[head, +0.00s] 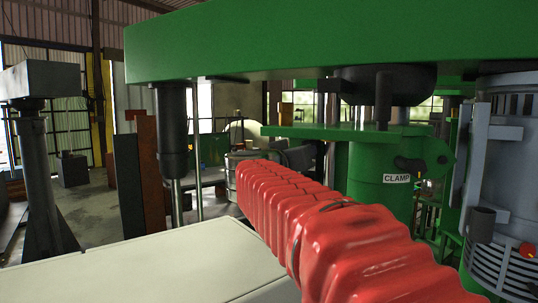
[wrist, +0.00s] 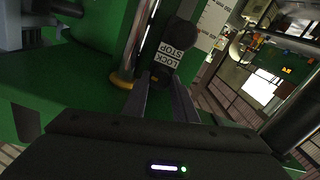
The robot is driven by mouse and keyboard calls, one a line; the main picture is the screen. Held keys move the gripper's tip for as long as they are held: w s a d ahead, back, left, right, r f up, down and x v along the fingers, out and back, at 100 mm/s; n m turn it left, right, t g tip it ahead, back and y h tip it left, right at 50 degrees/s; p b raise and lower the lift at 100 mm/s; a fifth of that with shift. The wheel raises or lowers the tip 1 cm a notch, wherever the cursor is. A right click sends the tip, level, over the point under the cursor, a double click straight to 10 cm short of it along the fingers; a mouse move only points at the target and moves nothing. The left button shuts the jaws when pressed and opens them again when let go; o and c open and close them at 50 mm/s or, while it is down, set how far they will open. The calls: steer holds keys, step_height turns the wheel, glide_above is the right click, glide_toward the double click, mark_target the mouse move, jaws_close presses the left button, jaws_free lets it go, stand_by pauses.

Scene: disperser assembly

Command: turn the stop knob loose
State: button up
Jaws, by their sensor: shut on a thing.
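The stop knob (wrist: 182,32) shows in the wrist view as a dark rounded part, with a white STOP LOCK label (wrist: 168,55) that reads upside down. My gripper (wrist: 161,79) reaches up from the bottom of the wrist view. Its two grey fingers are shut on the dark knob part at the label's lower edge; the exact contact is too dark to see. In the head view my red-sleeved arm stretches away from the camera and hides its own end. I cannot make out the gripper or the knob there.
A shiny metal rod (wrist: 133,45) stands close left of the fingers in the wrist view. In the head view a green beam (head: 330,42) spans overhead. A green housing labelled CLAMP (head: 397,179) and a grey motor (head: 505,150) stand right. A pale surface (head: 160,268) lies lower left.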

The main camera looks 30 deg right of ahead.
steer(key=n, duration=0.5)
steer(key=shift+n, duration=0.3)
steer(key=n, duration=0.5)
steer(key=shift+n, duration=0.4)
steer(key=shift+f, duration=0.1)
steer(key=o, duration=1)
steer(key=shift+w, duration=0.1)
steer(key=shift+o, duration=0.2)
